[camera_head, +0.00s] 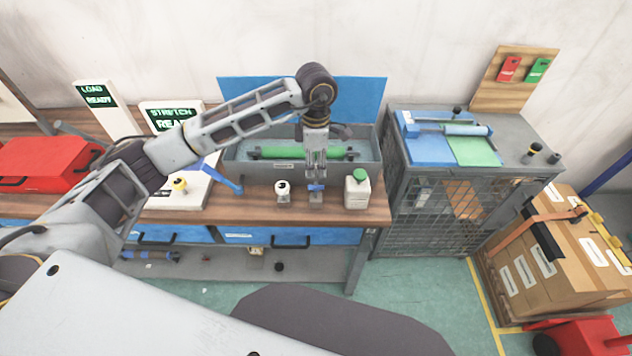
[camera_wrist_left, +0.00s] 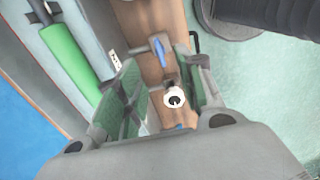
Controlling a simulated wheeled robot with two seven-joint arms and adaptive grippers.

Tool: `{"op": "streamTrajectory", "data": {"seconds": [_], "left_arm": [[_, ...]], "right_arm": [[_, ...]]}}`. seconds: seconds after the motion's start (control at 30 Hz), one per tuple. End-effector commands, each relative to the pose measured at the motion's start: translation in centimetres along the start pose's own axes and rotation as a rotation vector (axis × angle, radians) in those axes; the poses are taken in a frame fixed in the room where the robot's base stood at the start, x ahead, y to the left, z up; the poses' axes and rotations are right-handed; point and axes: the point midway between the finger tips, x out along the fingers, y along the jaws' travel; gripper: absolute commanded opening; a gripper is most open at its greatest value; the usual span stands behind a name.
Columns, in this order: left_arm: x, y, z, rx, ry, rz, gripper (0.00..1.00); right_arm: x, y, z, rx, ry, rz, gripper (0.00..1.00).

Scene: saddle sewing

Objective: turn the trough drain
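The trough (camera_head: 365,178) is a grey tank on the bench, with a green roller (camera_head: 300,153) in it. A small drain valve with a blue lever (camera_head: 316,187) sits at its front, low over the bench top. A white round knob (camera_head: 283,186) is just left of it. My left gripper (camera_head: 316,170) points down at the trough's front, above the blue lever, seemingly apart from it. In the left wrist view its fingers (camera_wrist_left: 163,88) are spread and empty. My right gripper is not in view.
A white bottle with a green cap (camera_head: 357,188) stands right of the lever. A wire-sided cabinet (camera_head: 440,205) stands right of the bench (camera_head: 376,212).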

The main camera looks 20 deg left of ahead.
Motion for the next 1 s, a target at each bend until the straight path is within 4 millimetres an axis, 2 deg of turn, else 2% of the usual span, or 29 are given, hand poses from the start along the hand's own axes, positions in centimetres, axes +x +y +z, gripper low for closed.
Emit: {"op": "streamTrajectory", "data": {"seconds": [0.53,0.73,1.0], "left_arm": [[6.9,-0.1,0.0,-0.001,0.000,-0.003,0.37],[8.1,0.0,0.1,0.000,-0.001,-0.001,0.37],[8.4,0.0,0.0,0.000,-0.001,0.000,0.37]], "right_arm": [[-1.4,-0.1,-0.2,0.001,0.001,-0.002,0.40],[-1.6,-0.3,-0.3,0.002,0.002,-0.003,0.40],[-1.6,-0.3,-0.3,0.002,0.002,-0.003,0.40]]}}
